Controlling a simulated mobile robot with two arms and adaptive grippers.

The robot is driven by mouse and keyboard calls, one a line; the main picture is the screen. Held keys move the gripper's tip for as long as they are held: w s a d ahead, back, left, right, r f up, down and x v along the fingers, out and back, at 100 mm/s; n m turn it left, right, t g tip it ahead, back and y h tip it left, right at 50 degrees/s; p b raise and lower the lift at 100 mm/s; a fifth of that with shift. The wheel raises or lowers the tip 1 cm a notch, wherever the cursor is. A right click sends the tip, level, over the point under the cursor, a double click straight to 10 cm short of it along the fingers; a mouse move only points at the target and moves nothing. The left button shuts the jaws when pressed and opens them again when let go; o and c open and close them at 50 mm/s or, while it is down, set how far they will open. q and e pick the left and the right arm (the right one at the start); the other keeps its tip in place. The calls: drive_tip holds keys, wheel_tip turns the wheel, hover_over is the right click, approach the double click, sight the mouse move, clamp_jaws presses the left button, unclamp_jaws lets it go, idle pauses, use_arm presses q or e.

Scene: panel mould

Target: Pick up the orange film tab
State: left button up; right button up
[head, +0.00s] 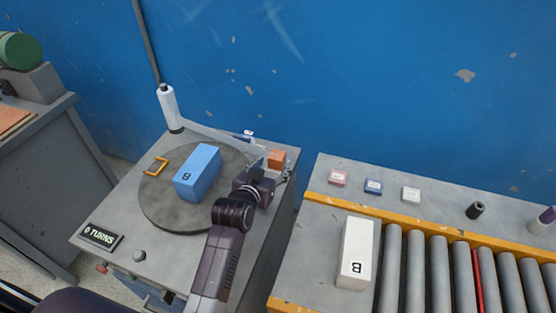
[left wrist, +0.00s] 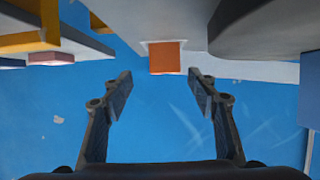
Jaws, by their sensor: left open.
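The orange film tab (head: 276,158) is a small orange block at the far right corner of the turntable station, near the end of a translucent film strip (head: 215,135). In the left wrist view the tab (left wrist: 164,58) shows as an orange square, centred just beyond the gap between my fingertips. My left gripper (head: 282,177) is close to the tab, on its near side in the head view. In the left wrist view its two fingers (left wrist: 162,84) are spread apart with nothing between them. My right gripper is not in view.
A blue box marked B (head: 197,172) stands on the round turntable (head: 160,208), left of my left gripper. A white film roll (head: 168,108) stands behind. A roller conveyor (head: 425,270) with a white box (head: 357,252) lies to the right, across a gap.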

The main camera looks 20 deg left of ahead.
sight(275, 158)
use_arm(q)
drive_tip(key=shift+w+f, duration=0.25)
drive_tip(key=shift+w, duration=0.4)
drive_tip(key=shift+w+a, duration=0.1)
drive_tip(key=shift+w, duration=0.25)
drive_tip(key=x, duration=0.3)
drive_tip(key=shift+w+a+p, duration=0.1)
drive_tip(key=shift+a+p, duration=0.2)
drive_tip(key=shift+w+f, duration=0.3)
drive_tip(key=shift+w, duration=0.15)
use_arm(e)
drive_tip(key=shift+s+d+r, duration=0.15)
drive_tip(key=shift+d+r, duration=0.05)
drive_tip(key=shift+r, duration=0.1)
use_arm(q)
drive_tip(key=shift+c, duration=0.2)
drive_tip(key=c, duration=1.2)
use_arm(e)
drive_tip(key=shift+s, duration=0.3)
use_arm(q)
drive_tip(key=shift+r, duration=0.1)
drive_tip(key=shift+c, duration=0.2)
